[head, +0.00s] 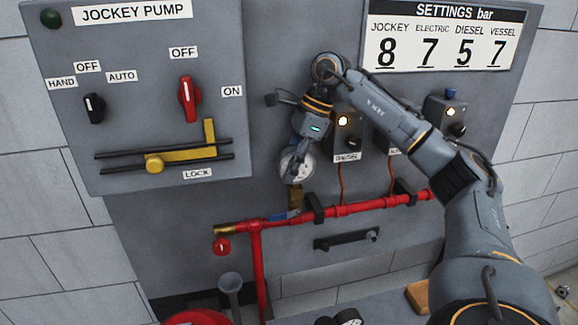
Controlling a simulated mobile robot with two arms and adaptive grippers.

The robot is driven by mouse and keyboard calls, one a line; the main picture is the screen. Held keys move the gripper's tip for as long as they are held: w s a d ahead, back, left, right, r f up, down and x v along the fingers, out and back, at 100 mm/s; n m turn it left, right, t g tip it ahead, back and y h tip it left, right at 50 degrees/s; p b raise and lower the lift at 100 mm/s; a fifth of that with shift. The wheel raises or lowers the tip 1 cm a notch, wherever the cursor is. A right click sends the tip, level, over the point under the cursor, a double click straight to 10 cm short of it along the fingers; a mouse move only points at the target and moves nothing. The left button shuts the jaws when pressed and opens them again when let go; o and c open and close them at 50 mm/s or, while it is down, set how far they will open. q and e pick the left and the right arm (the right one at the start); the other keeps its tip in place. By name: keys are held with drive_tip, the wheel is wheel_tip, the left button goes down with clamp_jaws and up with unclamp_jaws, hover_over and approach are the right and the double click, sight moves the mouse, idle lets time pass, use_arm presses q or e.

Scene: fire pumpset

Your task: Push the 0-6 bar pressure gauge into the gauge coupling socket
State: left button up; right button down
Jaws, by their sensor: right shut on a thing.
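A round pressure gauge with a white dial (297,164) is in my right gripper (298,160), which is shut on it in front of the grey panel. The dial's scale is too small to read, and the gripper fingers partly cover it. A brass fitting (295,196), seemingly the gauge coupling socket, stands upright on the red pipe just below the gauge. The gauge's lower end is close above the fitting; I cannot tell whether they touch. My left gripper is not in view.
The red pipe (350,208) runs across the panel, with a blue lever (284,215) beside the fitting. A jockey pump box (140,70) stands out at left. A dark rail (340,240) sits below the pipe. Another gauge (348,317) lies at the bottom edge.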

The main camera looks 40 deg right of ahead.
drive_tip(key=c, duration=1)
unclamp_jaws()
drive_tip(key=v, duration=1.2)
